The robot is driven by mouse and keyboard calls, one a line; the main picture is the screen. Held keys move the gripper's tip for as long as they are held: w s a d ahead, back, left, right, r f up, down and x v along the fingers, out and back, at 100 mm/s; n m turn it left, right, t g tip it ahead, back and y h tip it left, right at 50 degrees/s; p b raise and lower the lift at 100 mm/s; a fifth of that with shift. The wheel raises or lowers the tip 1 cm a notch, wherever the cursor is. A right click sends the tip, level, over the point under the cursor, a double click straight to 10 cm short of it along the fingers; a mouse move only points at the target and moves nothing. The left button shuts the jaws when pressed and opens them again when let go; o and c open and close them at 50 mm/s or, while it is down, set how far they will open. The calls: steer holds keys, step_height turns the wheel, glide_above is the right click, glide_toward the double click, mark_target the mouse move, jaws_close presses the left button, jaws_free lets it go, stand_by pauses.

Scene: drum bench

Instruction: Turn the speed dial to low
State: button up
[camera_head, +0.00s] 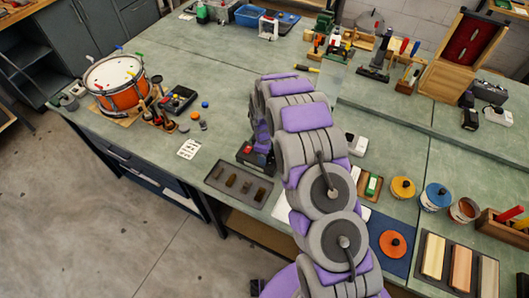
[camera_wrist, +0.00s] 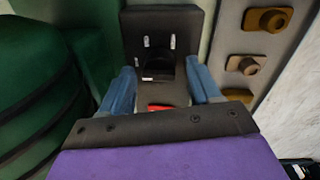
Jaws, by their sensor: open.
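In the wrist view, a dark control box (camera_wrist: 188,20) stands between and beyond my fingers. A black knob (camera_wrist: 158,68), which looks like the speed dial, sits on its face with two small pale marks above it. A red part (camera_wrist: 160,107) shows below the knob, partly hidden by my gripper's dark edge. My gripper (camera_wrist: 160,74) is open, with one blue finger on each side of the knob; I cannot tell whether either touches it. In the head view the dark box (camera_head: 262,160) shows beside my arm, which hides my gripper's fingertips.
A large ribbed green body (camera_wrist: 40,100) stands close on the left in the wrist view. A dark tray (camera_head: 218,178) with several brown pieces lies near the bench's front edge. A drum (camera_head: 118,88) stands at the left. The bench behind the box is largely clear.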

steer(key=shift+r, duration=0.1)
step_height(320, 180, up, 17)
steer(key=shift+s+a, duration=0.25)
steer(key=shift+s, duration=0.15)
stand_by(0.4)
steer(key=s+d+r+m+g+b, duration=0.1)
steer(key=s+d+r+m+b, duration=0.2)
steer(key=s, duration=0.7)
steer(key=s+d+r+m+b, duration=0.1)
steer(key=s+d+r+m, duration=0.25)
steer(key=s, duration=0.55)
steer(key=s+d+r+m+g+b, duration=0.1)
steer(key=s+d+r+m+b, duration=0.2)
steer(key=s, duration=0.7)
steer(key=s+d+m, duration=0.1)
steer(key=s+m, duration=0.3)
steer(key=s, duration=0.9)
steer(key=shift+s+f+b, duration=0.2)
steer(key=shift+f+b, duration=0.1)
steer(key=shift+f, duration=0.1)
steer(key=shift+d, duration=0.1)
steer(key=shift+c, duration=0.3)
